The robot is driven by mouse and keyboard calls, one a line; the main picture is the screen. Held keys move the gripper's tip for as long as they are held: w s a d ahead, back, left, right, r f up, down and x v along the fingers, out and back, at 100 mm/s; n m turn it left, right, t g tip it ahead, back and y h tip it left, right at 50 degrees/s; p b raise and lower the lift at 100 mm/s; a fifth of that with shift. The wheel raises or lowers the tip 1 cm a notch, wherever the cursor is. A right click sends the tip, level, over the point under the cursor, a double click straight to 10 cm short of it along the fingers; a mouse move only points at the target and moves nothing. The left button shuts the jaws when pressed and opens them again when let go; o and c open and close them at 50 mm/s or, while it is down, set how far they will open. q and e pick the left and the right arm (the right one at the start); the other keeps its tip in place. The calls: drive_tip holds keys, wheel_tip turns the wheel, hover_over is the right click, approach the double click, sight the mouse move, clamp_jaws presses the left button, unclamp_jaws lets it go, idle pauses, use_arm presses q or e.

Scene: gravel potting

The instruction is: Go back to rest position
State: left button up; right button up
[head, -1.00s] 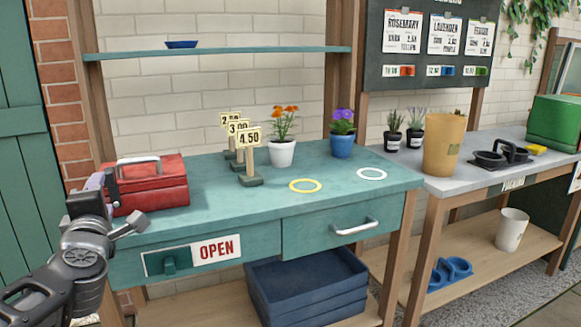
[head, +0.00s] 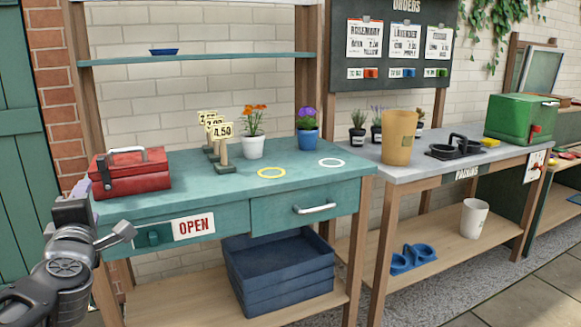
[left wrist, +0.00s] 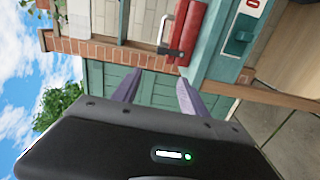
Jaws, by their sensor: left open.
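My right gripper is in neither view.
The teal table (head: 185,200) holds price signs (head: 223,150), orange flowers (head: 254,135) and purple flowers (head: 307,130). A grey-topped bench (head: 400,172) with a tan pot (head: 399,140) stands to the right. Paved floor (head: 520,300) is open at the lower right.

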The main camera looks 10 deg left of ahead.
use_arm(q)
drive_tip(key=w+d+f+m+h, duration=0.3)
drive_tip(key=w+d+f+m, duration=0.15)
drive_tip(key=f, duration=0.25)
drive_tip(key=w+d+f+m+h, duration=0.2)
drive_tip(key=w+d+f+m, duration=0.3)
drive_tip(key=f, duration=0.3)
drive_tip(key=d+f+m+g+h, duration=0.2)
drive_tip(key=d+f+m+h, duration=0.3)
drive_tip(key=f, duration=0.6)
drive_tip(key=d+f+m+g, duration=0.25)
drive_tip(key=d+f, duration=0.45)
drive_tip(key=f, duration=0.5)
drive_tip(key=s+d+f+m+g+h, duration=0.2)
drive_tip(key=s+d+f, duration=0.3)
drive_tip(key=f, duration=0.3)
drive_tip(key=s+d+f+m+g+h, duration=0.1)
drive_tip(key=s+d+f+m+g, duration=0.1)
drive_tip(key=s+d+f, duration=0.4)
drive_tip(key=s+d+f+m+g+h, duration=0.2)
drive_tip(key=s+d+f+g, duration=0.45)
drive_tip(key=s+f, duration=0.7)
wheel_tip(320, 180, up, 26)
drive_tip(key=s+d+t+p, duration=0.1)
drive_tip(key=s+d+p, duration=0.1)
drive_tip(key=p, duration=2.3)
drive_tip(key=shift+s+f, duration=0.15)
drive_tip(key=shift+f, duration=0.1)
drive_tip(key=shift+d, duration=0.1)
